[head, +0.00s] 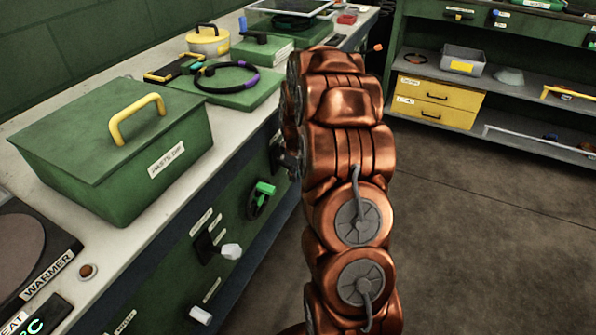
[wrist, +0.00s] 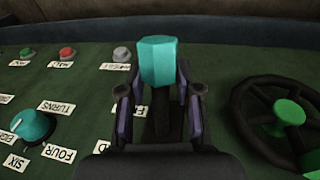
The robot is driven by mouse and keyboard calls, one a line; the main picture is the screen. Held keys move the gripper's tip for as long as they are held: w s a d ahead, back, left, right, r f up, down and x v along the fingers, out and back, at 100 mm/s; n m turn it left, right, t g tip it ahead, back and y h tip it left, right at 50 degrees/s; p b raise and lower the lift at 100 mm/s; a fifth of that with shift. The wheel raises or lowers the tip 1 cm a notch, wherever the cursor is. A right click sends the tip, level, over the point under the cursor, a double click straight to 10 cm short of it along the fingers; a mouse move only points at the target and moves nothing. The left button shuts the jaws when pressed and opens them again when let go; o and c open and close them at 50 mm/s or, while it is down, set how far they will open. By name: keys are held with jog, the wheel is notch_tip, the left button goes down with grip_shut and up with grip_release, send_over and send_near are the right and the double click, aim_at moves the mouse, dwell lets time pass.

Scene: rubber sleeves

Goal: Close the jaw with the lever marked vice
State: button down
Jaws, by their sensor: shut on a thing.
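In the wrist view, my gripper (wrist: 160,78) is shut on a lever with a faceted teal handle (wrist: 158,60) and a dark stem. Its two fingers stand on either side of the lever, which points upward in the picture. The lever's label is covered by my gripper, so I cannot read whether it says vice. I cannot make out the jaw in either view. In the head view, my copper arm reaches to the green bench front, and its end and the held lever are hidden.
In the wrist view, a handwheel with a green hub (wrist: 289,111) is close on the right. A teal dial (wrist: 33,125) is at left, below several push buttons. In the head view, a green parts box (head: 75,160) stands on the bench; the floor (head: 480,230) at right is clear.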

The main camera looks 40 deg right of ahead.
jog(key=c, duration=0.8)
grip_release()
jog(key=shift+o, duration=0.2)
jog(key=shift+r, duration=0.6)
jog(key=v, duration=1.1)
jog(key=shift+s+a+f, duration=0.1)
jog(key=shift+a, duration=0.05)
